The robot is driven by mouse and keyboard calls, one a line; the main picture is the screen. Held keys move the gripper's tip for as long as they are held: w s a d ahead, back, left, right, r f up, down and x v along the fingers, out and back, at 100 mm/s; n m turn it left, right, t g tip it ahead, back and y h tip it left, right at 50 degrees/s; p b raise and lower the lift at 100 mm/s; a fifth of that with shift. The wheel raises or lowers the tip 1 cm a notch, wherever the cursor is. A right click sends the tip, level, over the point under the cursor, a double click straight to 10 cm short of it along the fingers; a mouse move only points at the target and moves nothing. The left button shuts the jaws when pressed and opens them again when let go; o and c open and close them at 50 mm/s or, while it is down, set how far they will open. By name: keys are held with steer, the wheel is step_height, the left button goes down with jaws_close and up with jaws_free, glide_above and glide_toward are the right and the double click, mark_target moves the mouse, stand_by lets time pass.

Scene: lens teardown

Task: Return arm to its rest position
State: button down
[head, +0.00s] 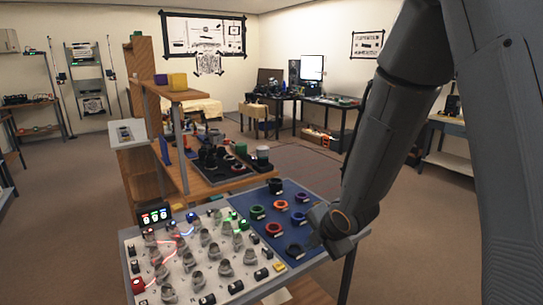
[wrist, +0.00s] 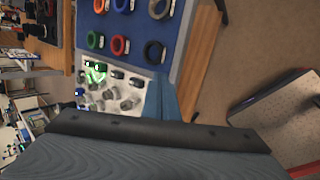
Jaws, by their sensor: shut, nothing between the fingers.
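My arm comes down from the upper right in the head view, its end (head: 335,226) over the right edge of the blue mat. In the wrist view my gripper (wrist: 161,92) shows as a narrow blue-grey tip beyond a dark bar; it is shut and empty. The blue mat (head: 268,203) carries several coloured rings, among them an orange ring (head: 281,205) and a red ring (head: 274,229). The mat also shows in the wrist view (wrist: 178,58). My arm hides part of the mat's right side.
A white board (head: 225,238) with several grey parts, lit wires and small blocks lies left of the mat. A wooden shelf (head: 185,95) with yellow and purple blocks rises behind it. Open carpet (head: 425,240) lies to the right. Desks (head: 330,101) stand by the back wall.

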steer(key=s+d+r+m+g, duration=0.1)
steer(key=s+d+m+g, duration=0.1)
steer(key=s+m, duration=0.4)
steer(key=s+d+r+m+g+h, duration=0.1)
steer(key=s+d+r+m, duration=0.1)
steer(key=s+m, duration=0.5)
steer(key=s+d+r+m+g+h, duration=0.1)
steer(key=s+d+m, duration=0.3)
steer(key=m, duration=0.7)
steer(key=shift+s+r+m+g, duration=0.35)
steer(key=shift+s+g, duration=0.45)
steer(key=shift+s, duration=0.35)
